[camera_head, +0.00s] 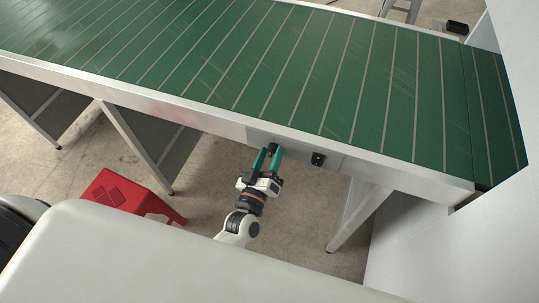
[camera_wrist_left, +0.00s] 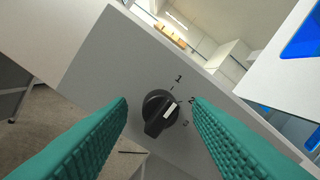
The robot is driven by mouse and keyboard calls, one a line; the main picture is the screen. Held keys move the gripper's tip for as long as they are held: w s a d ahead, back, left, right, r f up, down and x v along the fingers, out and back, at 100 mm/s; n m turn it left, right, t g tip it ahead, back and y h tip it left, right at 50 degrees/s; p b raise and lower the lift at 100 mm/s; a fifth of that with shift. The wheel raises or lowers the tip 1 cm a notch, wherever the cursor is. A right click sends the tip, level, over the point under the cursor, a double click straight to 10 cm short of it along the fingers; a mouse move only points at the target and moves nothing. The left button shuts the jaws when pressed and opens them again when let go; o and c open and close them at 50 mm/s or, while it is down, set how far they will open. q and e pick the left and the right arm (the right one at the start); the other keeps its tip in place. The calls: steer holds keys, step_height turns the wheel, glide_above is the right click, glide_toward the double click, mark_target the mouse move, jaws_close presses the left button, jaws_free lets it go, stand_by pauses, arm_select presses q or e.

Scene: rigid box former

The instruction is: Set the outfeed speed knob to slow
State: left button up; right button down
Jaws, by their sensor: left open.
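The speed knob (camera_wrist_left: 160,112) is black and round with a raised grip bar, on a grey panel (camera_wrist_left: 95,75). Its white mark is on the side facing the printed 2. A 1 is printed above the 2, and a fainter mark, hard to read, is below it. My left gripper (camera_wrist_left: 160,104) is open, with a green finger on either side of the knob and gaps visible between. In the head view my left gripper (camera_head: 269,152) is at the conveyor's front side, the knob (camera_head: 272,148) showing dark between its fingertips. My right gripper is not in view.
A second black control (camera_head: 318,158) is on the panel to the right. The green conveyor belt (camera_head: 230,55) runs above, with its metal side rail (camera_head: 190,110). A red stool (camera_head: 125,195) stands on the floor at left. Conveyor legs (camera_head: 355,215) stand below.

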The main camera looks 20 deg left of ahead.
arm_select(q)
steer(key=shift+s+f, duration=0.1)
steer(key=shift+s, duration=0.25)
steer(key=s+b, duration=0.2)
steer(key=s, duration=0.9)
steer(key=shift+a+f, duration=0.15)
steer(key=shift+f, duration=0.25)
steer(key=shift+s, duration=0.1)
steer(key=s+f+m+g+h, duration=0.1)
steer(key=s+f+m+g, duration=0.15)
steer(key=f, duration=0.75)
steer(key=s+f+m+g, duration=0.2)
steer(key=s+f+g, duration=0.15)
steer(key=f, duration=0.65)
steer(key=s+f+m+g+h, duration=0.15)
steer(key=f+g, duration=0.25)
steer(key=f, duration=0.6)
steer(key=s+a+f+m+g+y, duration=0.1)
steer(key=s+a+f+g, duration=0.3)
steer(key=s, duration=0.5)
steer(key=s+a+f+m+g+y, duration=0.2)
steer(key=s+a+f+g, duration=0.2)
steer(key=s+f, duration=0.5)
steer(key=shift+a, duration=0.95)
